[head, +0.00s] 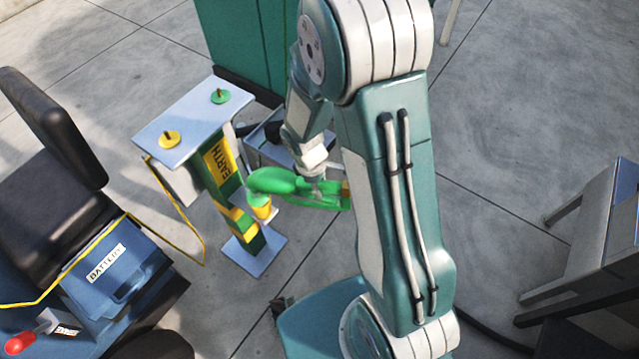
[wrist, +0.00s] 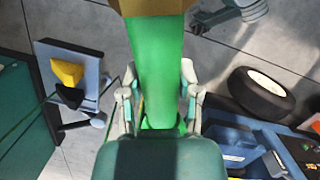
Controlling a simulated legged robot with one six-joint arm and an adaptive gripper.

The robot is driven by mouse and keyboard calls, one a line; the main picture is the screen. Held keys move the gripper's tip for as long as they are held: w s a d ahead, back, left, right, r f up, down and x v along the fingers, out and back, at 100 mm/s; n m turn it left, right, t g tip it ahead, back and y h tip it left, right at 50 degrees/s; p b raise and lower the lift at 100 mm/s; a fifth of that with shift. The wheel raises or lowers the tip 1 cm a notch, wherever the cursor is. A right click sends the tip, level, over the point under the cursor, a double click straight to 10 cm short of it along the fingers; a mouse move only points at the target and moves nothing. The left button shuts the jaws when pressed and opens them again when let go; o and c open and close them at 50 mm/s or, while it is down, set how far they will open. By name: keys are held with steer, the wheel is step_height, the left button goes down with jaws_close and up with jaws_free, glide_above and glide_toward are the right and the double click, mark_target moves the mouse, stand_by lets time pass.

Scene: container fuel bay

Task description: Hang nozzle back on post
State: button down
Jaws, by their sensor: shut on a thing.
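A green nozzle (head: 283,182) lies nearly level in the middle of the head view. My gripper (head: 320,188) is shut on it; my arm hides part of the hold. In the wrist view the nozzle (wrist: 158,60) runs up between the fingers of my gripper (wrist: 158,100), with a gold-brown end at the top edge. The post (head: 218,165), striped green and yellow and marked EARTH, stands upright just left of the nozzle. A yellow cone-shaped piece (head: 262,208) shows under the nozzle's left end; I cannot tell whether it belongs to nozzle or post, or whether they touch.
A blue cart with a BATTERY box (head: 115,268) and a black seat (head: 50,205) stands left. A yellow cable (head: 190,225) hangs between cart and post. A green cabinet (head: 240,40) is behind, a grey bench (head: 600,235) at right. Open floor (head: 500,120) lies right of my arm.

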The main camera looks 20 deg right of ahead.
steer(key=shift+c, duration=1.1)
jaws_free()
step_height(320, 180, up, 12)
steer(key=w+a, duration=0.1)
steer(key=a, duration=0.1)
steer(key=shift+w+f, duration=0.15)
